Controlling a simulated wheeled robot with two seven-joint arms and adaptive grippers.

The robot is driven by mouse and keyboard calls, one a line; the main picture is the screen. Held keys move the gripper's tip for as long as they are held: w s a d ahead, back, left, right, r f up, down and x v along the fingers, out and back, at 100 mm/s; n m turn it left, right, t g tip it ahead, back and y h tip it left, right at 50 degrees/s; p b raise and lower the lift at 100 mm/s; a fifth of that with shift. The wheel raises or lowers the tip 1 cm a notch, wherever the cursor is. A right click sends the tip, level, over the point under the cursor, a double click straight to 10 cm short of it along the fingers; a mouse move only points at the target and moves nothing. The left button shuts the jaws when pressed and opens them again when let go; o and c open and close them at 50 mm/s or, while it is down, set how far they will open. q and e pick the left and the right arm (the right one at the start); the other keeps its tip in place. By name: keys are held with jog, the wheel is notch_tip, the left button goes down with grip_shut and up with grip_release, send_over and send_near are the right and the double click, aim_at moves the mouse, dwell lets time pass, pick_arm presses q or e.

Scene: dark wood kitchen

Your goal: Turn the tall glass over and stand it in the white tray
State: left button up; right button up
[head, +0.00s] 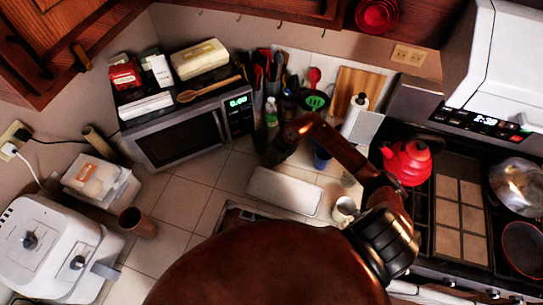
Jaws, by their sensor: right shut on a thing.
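The white tray (285,193) lies empty on the tiled counter, in front of the microwave's right end. My right arm reaches in from the lower right and bends over behind the tray. My right gripper (275,153) is just beyond the tray's far left edge, pointing down and left, and is shut. What it holds is dark and mostly hidden, so the tall glass's outline and which way up it is cannot be made out. I see no tall glass standing clear elsewhere. My left gripper is out of view.
A microwave (185,140) stands behind left of the tray. A blue cup (322,158) and a white mug (344,208) stand to the right, close to my arm. Bottles and utensils crowd the back. A brown cup (137,222) stands at left. A red kettle (406,162) is on the stove.

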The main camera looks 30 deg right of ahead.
notch_tip(320, 180, up, 2)
jog(key=shift+w+r+b, duration=0.1)
jog(key=shift+r+b, duration=0.05)
jog(key=shift+b, duration=0.2)
jog(key=s+a+r+b, duration=0.2)
jog(key=s+r, duration=0.8)
jog(key=s, duration=0.4)
